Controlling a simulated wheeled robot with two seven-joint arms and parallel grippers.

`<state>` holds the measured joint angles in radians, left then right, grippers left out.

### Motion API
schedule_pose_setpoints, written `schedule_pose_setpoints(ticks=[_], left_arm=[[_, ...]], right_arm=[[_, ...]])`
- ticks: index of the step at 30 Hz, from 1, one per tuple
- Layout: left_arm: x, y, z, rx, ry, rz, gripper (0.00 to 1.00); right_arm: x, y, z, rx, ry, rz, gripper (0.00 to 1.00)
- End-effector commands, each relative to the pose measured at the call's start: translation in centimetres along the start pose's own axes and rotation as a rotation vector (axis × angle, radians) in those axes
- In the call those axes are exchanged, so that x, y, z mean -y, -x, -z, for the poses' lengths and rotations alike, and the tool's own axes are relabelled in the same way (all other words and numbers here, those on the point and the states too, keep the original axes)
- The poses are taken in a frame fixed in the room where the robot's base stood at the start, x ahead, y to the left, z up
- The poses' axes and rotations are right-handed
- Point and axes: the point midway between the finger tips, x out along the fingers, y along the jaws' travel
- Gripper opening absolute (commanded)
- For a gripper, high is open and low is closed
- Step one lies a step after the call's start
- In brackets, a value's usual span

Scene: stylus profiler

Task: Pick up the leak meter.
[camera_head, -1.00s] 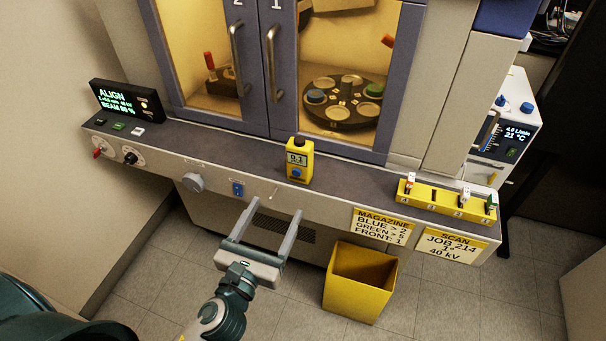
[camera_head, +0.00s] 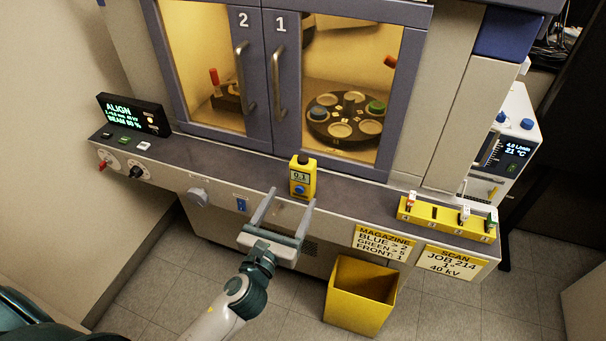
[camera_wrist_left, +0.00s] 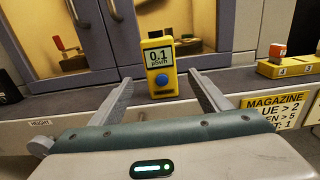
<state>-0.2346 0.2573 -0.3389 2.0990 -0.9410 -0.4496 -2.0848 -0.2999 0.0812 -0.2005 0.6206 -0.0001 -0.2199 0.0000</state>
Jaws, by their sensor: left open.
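The leak meter (camera_head: 302,178) is a small yellow handheld box with a black top, a display reading 0.1 and a blue button. It stands upright on the grey ledge in front of the cabinet doors. It also shows in the left wrist view (camera_wrist_left: 160,70), ahead of and between my fingers. My left gripper (camera_head: 289,203) is open and empty, just in front of and below the meter, with its fingers pointing toward it. In the left wrist view the fingertips (camera_wrist_left: 152,82) lie to either side of the meter, apart from it. My right gripper is not in view.
Cabinet doors with handles (camera_head: 280,85) stand behind the ledge (camera_head: 230,165). A yellow magazine rack (camera_head: 445,216) sits on the ledge at right, a black ALIGN display (camera_head: 133,115) at left. A yellow bin (camera_head: 360,292) stands on the floor below. The ledge beside the meter is clear.

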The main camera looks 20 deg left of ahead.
Motion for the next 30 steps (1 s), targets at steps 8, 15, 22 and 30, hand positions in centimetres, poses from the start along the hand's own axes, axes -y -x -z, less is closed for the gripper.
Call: schedule_pose_setpoints(ticks=[8, 15, 22, 30], left_arm=[[0.0, -3.6, -0.1, 0.000, 0.001, -0.001, 0.70], [0.0, -4.0, 0.1, -0.001, 0.001, -0.001, 0.70], [0.0, -4.2, 0.0, -0.001, 0.001, -0.001, 0.70], [0.2, -6.8, 0.1, 0.000, 0.003, -0.002, 0.70]], right_arm=[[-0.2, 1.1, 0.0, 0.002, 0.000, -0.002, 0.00], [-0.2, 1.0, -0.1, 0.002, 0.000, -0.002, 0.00], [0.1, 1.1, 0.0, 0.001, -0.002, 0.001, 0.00], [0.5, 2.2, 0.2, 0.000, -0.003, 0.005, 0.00]])
